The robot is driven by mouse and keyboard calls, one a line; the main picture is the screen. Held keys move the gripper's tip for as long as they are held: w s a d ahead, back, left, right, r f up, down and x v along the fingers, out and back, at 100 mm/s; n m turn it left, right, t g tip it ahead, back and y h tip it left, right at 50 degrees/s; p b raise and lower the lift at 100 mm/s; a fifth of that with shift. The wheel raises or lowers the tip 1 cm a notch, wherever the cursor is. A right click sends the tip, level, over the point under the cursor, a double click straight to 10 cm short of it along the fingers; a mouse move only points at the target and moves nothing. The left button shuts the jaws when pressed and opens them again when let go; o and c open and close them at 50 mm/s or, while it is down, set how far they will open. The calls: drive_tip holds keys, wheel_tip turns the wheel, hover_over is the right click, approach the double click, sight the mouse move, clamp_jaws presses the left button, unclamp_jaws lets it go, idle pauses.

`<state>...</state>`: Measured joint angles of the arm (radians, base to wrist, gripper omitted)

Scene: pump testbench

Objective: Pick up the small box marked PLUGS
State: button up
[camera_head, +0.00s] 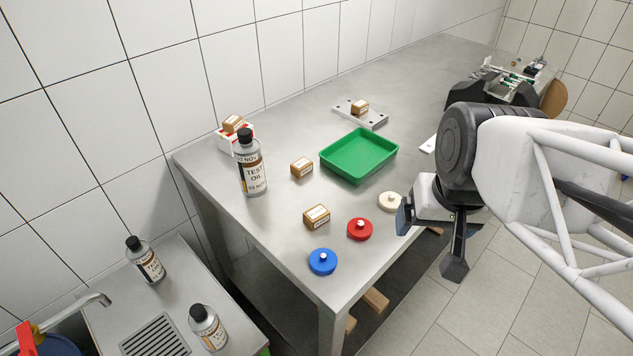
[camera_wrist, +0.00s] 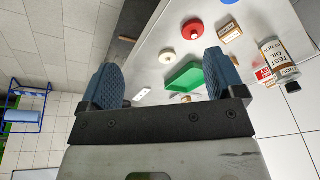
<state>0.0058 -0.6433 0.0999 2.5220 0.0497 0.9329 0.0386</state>
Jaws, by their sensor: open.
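Several small brown boxes with white labels are in the head view, and I cannot read which is marked PLUGS. One box (camera_head: 316,216) lies near the front, by the blue and red discs; the wrist view shows a box (camera_wrist: 230,32) beside the discs. A second box (camera_head: 302,167) lies between the bottle and the green tray. Another box (camera_head: 234,123) sits on a red and white container, and another (camera_head: 360,107) on a grey plate. My gripper (camera_head: 405,217) is open and empty, right of the boxes at the table's edge; its blue fingers (camera_wrist: 163,77) are spread in the wrist view.
A TEST OIL bottle (camera_head: 251,165) stands tall at the left. A green tray (camera_head: 352,170) lies mid-table. Blue (camera_head: 322,263), red (camera_head: 359,230) and cream (camera_head: 390,202) discs line the near right edge. A dark fixture (camera_head: 500,87) stands at the far right.

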drive_tip(key=w+a+f+m+t+y, duration=0.1)
drive_tip(key=w+a+f+m+y, duration=0.25)
drive_tip(key=a+m, duration=0.25)
drive_tip(key=w+a+f+m+t+y, duration=0.1)
drive_tip(key=w+a+f+m+y, duration=0.1)
drive_tip(key=a+f+m+y, duration=0.3)
drive_tip(key=m+t, duration=0.6)
drive_tip(key=m, duration=0.9)
approach(322, 218)
drive_tip(key=shift+w+a+r, duration=0.15)
drive_tip(key=shift+w+a, duration=0.15)
drive_tip(key=shift+a, duration=0.2)
drive_tip(key=shift+w+a+r, duration=0.15)
drive_tip(key=shift+w+a, duration=0.15)
drive_tip(key=shift+a, duration=0.15)
drive_tip(key=shift+w+d+f+m+h, duration=0.1)
drive_tip(key=shift+f+m+h, duration=0.15)
drive_tip(key=shift+m, duration=0.15)
drive_tip(key=shift+w+d+f+m+h, duration=0.1)
drive_tip(key=shift+w+f+m, duration=0.05)
drive_tip(key=shift+f+m, duration=0.2)
drive_tip(key=shift+w+a, duration=0.1)
drive_tip(key=shift+x, duration=1.15)
drive_tip(key=shift+w, duration=0.1)
drive_tip(key=shift+x, duration=2.55)
